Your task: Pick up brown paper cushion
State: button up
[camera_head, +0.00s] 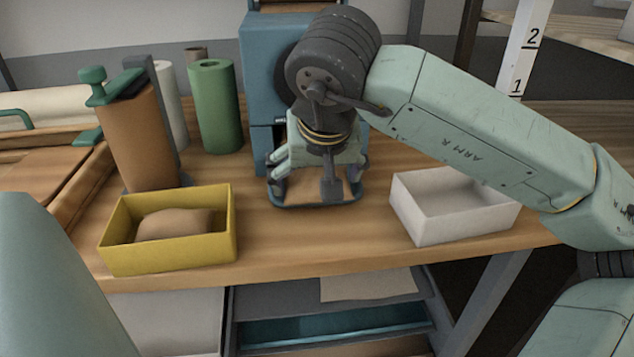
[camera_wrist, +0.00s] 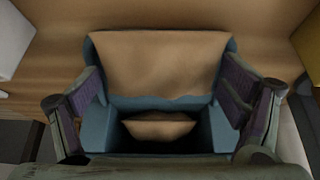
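My gripper (camera_head: 317,178) is open above the blue tray at the foot of the blue machine (camera_head: 258,85). In the wrist view, its fingers (camera_wrist: 162,105) are wide apart, one on each side of the tray. Brown paper (camera_wrist: 155,65) lies flat on the tray between them, and a smaller brown piece (camera_wrist: 158,129) shows in the dark opening below. I cannot tell whether these are one cushion. A rounded brown paper cushion (camera_head: 174,223) lies in the yellow box (camera_head: 172,259) at the left. My gripper is well to the right of that box.
An open white box (camera_head: 455,228) stands to the right and is empty where visible. A green roll (camera_head: 215,105) and a brown roll (camera_head: 142,138) stand upright at the left. Bare wooden table (camera_head: 300,245) lies between the yellow and white boxes. Shelves are underneath.

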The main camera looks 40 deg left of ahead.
aim_at(317, 174)
jog(key=shift+c, duration=0.7)
jog(key=shift+d+r, duration=0.1)
jog(key=shift+r, duration=0.15)
notch_tip(317, 174, up, 7)
jog(key=shift+s+f+b, duration=0.15)
jog(key=shift+b, duration=0.2)
jog(key=s+d+b, duration=0.3)
jog(key=s+d, duration=0.9)
jog(key=d, duration=0.2)
notch_tip(317, 174, up, 6)
jog(key=d+p, duration=0.1)
jog(key=p, duration=0.6)
jog(key=shift+s, duration=0.35)
